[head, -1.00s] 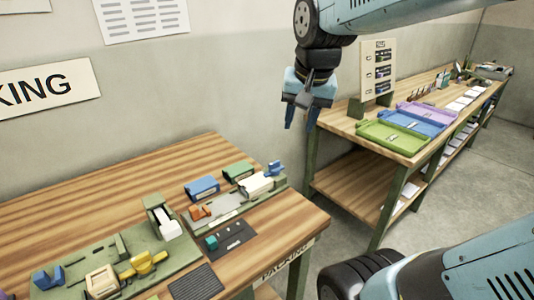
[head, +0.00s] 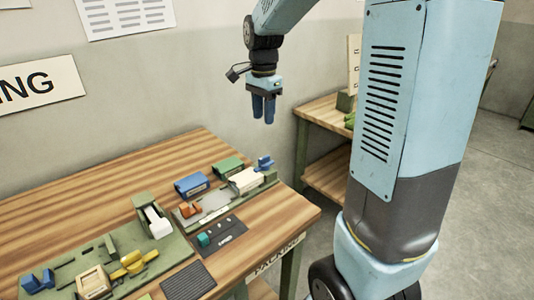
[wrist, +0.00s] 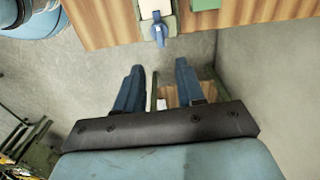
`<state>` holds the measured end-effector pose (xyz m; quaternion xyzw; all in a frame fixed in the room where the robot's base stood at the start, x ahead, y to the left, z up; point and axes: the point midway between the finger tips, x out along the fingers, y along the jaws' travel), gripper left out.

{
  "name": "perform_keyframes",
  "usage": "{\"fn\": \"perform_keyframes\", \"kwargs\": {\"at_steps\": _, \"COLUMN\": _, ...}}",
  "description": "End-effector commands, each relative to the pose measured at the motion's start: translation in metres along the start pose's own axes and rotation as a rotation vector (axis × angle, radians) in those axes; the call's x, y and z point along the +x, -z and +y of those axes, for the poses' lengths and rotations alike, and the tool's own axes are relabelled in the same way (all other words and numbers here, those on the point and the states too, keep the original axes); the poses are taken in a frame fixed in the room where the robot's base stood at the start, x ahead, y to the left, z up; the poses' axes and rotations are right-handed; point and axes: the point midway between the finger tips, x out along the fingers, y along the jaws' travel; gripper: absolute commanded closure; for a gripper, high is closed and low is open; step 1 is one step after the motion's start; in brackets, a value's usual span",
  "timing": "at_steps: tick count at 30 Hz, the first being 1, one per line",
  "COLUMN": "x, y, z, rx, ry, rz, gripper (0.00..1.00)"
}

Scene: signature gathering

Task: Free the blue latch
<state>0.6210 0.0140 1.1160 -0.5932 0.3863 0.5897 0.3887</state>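A small blue latch (head: 265,163) sits at the right end of a green fixture (head: 228,205) on the wooden packing bench, beside a cream block (head: 247,180). The latch also shows in the wrist view (wrist: 158,34), near the bench edge at the top. My gripper (head: 263,118) hangs in the air above and behind the latch, fingers down and apart from it. In the wrist view my gripper (wrist: 160,66) has its two blue fingers spread, with nothing between them. A second blue part (head: 37,281) stands at the bench's left front.
Blue (head: 192,185) and green (head: 229,166) boxes stand behind the fixture. An orange part (head: 190,209), a dark pad with a teal part (head: 204,239) and a yellow part (head: 133,263) lie nearby. A second bench (head: 322,112) stands at the right, partly hidden by my arm.

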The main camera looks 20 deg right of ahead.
Motion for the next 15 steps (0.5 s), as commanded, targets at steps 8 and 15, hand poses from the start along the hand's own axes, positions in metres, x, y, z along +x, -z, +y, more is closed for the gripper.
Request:
{"fn": "perform_keyframes", "kwargs": {"at_steps": 8, "x": 0.019, "y": 0.001, "z": -0.003, "rx": 0.018, "ry": -0.009, "rz": -0.004, "gripper": 0.62}}
{"fn": "perform_keyframes", "kwargs": {"at_steps": 15, "x": 0.06, "y": 0.001, "z": -0.002, "rx": 0.018, "ry": -0.01, "rz": -0.004, "gripper": 0.62}}
